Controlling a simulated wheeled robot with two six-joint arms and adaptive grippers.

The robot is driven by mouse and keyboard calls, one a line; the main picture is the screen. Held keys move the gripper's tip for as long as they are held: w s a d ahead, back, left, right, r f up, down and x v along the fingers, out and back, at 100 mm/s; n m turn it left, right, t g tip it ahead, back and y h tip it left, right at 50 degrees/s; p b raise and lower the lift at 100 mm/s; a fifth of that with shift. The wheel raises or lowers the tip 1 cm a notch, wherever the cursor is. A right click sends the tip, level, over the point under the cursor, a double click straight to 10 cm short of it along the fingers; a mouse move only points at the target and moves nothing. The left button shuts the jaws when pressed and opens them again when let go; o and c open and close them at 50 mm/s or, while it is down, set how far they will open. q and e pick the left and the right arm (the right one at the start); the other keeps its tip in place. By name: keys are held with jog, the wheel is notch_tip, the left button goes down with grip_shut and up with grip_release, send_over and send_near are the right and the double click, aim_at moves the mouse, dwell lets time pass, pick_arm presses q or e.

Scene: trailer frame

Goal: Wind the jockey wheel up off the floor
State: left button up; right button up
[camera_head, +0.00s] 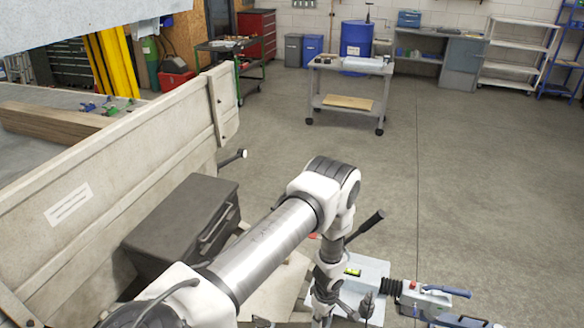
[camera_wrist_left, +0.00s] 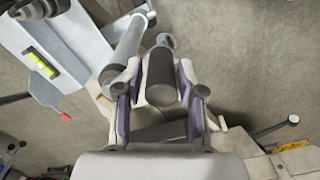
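In the left wrist view, the dark grip of the jockey wheel's crank handle (camera_wrist_left: 161,88) lies between the two fingers of my left gripper (camera_wrist_left: 160,76). The purple pads stand at both sides of the grip and look closed on it. A silver tube (camera_wrist_left: 128,42) stands just beyond, to the left. In the head view, my left arm reaches over the front of the trailer (camera_head: 130,148), with its wrist (camera_head: 328,268) pointing down beside the drawbar. Its fingers are not clear there. The jockey wheel itself is hidden. My right gripper is not in view.
A pale plate with a yellow-green spirit level (camera_head: 352,271) lies beside the wrist. A coupling with a blue handle (camera_head: 446,291) is at its right, and a black lever (camera_head: 365,226) sticks up behind. A dark box (camera_head: 180,222) sits left. Open floor (camera_head: 470,190) spreads right.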

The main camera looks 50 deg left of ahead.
pick_arm(q)
jog(key=o, duration=0.9)
jog(key=shift+f, duration=0.2)
jog(key=shift+d, duration=0.1)
notch_tip(320, 180, up, 6)
jog(key=p, duration=0.5)
jog(key=shift+r, duration=1.05)
